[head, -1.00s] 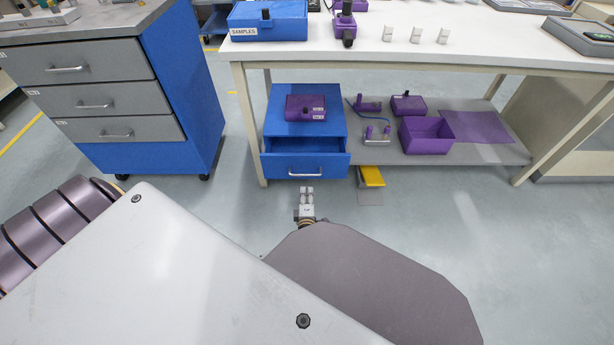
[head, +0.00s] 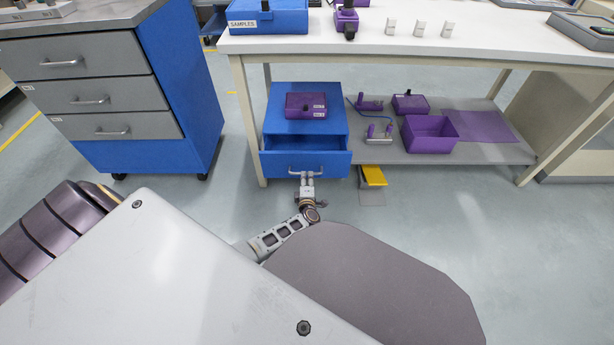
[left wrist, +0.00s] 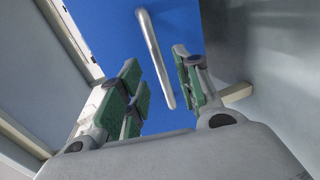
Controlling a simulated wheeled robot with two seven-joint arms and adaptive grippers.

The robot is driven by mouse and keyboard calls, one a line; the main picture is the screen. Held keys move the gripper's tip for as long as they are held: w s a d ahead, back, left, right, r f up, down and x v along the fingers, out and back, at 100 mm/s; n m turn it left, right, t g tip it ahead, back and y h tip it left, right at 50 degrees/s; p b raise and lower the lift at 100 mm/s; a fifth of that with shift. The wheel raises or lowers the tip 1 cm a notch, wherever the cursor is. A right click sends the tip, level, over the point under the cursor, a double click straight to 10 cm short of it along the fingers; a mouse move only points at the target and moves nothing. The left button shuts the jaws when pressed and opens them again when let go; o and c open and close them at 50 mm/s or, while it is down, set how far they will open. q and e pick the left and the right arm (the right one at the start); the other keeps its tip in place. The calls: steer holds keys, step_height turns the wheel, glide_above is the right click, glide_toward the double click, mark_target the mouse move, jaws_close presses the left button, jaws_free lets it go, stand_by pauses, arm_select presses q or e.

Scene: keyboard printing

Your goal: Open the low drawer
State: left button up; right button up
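The low drawer (head: 335,163) is in the small blue cabinet (head: 335,118) under the table. It stands a little way out, with a dark gap above its front. Its metal handle (head: 306,169) runs across the front. My left gripper (head: 307,178) is right at the handle. In the left wrist view my left gripper (left wrist: 160,78) is open, with green pads on both sides of the handle (left wrist: 152,48). The pads look apart from the handle, so no grip shows. My right gripper is not in view.
A purple box (head: 306,105) lies on top of the cabinet. The shelf (head: 400,157) to the right holds a purple bin (head: 430,133) and small purple items. A table leg (head: 245,125) stands just left of the cabinet. The floor in front is mostly clear.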

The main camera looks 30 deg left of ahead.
mark_target(307, 173)
arm_select(q)
steer(key=shift+b+x, duration=1.15)
steer(key=shift+x, duration=1.2)
jaws_close()
